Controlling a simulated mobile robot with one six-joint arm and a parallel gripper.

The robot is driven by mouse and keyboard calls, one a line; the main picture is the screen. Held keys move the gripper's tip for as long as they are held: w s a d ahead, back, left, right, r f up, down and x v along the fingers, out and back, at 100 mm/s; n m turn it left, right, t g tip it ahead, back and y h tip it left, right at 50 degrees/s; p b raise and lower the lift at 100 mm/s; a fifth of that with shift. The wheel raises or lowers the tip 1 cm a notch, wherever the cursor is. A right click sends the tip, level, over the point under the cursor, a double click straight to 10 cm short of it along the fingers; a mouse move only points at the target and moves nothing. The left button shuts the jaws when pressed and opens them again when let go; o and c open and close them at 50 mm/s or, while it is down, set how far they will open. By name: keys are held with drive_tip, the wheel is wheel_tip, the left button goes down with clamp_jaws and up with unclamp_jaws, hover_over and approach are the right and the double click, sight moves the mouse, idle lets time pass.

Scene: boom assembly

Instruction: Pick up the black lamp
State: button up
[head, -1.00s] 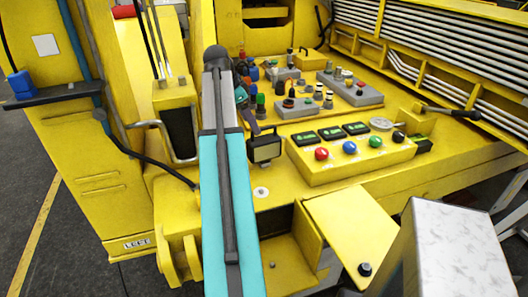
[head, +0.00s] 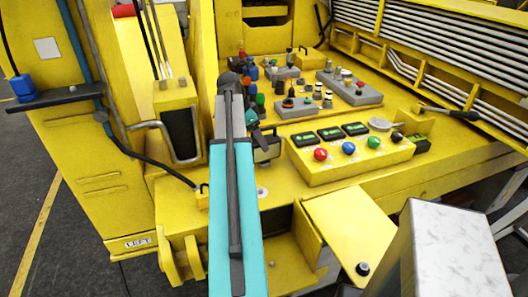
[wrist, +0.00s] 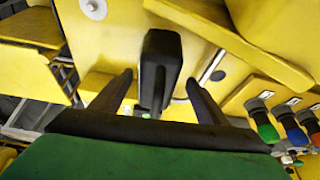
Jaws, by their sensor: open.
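The black lamp (head: 270,150) stands on the yellow deck, left of the button box in the head view. My arm partly covers its left side there. In the wrist view the lamp (wrist: 161,62) is a dark block seen from close, with a narrow bracket below it. My gripper (wrist: 160,82) is open, with one dark finger on each side of the lamp and gaps visible between. I cannot tell how deep the lamp sits between the fingers. In the head view my gripper (head: 251,128) is small and dark beside the lamp.
A yellow button box (head: 352,160) with coloured buttons is close on the lamp's right. Several levers and knobs (head: 262,75) crowd the deck behind it. A yellow flap (head: 350,225) lies in front. Coloured knobs (wrist: 290,125) are near my gripper's right side.

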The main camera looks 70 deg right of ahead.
idle(0.3)
drive_tip(key=shift+p+x, duration=0.8)
drive_tip(key=shift+x, duration=0.45)
drive_tip(key=shift+p+x, duration=0.3)
drive_tip(key=shift+x, duration=1.05)
drive_tip(key=shift+s, duration=0.1)
drive_tip(key=shift+r, duration=0.15)
clamp_jaws()
